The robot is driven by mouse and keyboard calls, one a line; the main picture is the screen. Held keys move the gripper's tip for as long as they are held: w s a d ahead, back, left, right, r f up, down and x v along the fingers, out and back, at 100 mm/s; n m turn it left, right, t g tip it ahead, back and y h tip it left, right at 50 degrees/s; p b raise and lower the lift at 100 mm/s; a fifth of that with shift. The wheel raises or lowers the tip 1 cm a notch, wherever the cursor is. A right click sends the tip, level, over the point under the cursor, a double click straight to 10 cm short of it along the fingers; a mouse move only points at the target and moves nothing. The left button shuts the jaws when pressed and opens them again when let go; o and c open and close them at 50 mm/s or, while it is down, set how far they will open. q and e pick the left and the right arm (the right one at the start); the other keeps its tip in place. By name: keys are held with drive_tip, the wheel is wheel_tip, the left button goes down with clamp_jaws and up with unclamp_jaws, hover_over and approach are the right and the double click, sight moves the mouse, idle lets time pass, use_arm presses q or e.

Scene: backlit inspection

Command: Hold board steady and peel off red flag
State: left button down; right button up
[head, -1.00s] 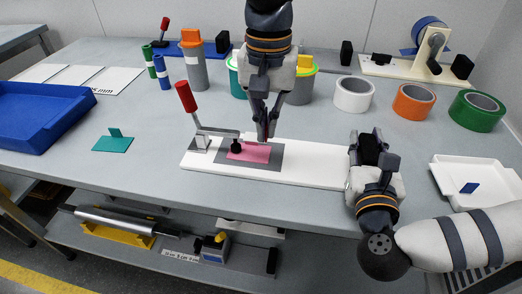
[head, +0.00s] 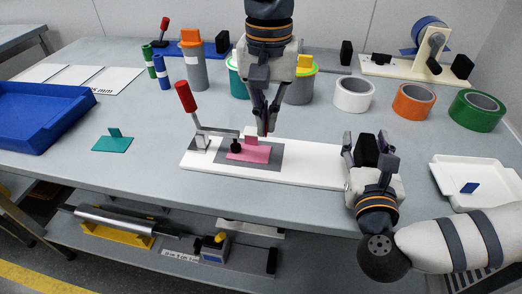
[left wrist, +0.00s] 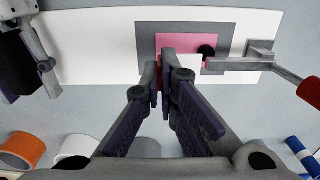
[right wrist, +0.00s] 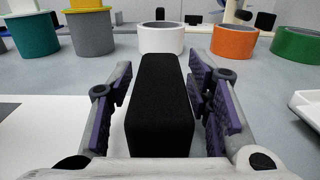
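The white board (head: 320,171) lies along the table's front edge, with a grey patch (head: 275,164) on it. The pink-red flag (head: 248,154) lies on the patch with a raised tab (head: 251,140). It also shows in the left wrist view (left wrist: 200,42). My left gripper (head: 265,131) points down at the flag's far edge, beside the tab. Its fingertips (left wrist: 160,62) are nearly together; no grip on the tab is clear. My right gripper (head: 367,155) is open around a black block (right wrist: 160,105) at the board's right end, with narrow gaps beside it.
A red-handled clamp (head: 187,98) presses its black tip on the flag. A teal flag (head: 113,143) and a blue tray (head: 40,115) stand left. Tape rolls (head: 413,101) stand behind right. A white tray (head: 480,178) is at the right.

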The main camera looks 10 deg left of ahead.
drive_tip(key=s, duration=1.1)
drive_tip(key=shift+s+d, duration=0.1)
drive_tip(key=shift+s, duration=0.4)
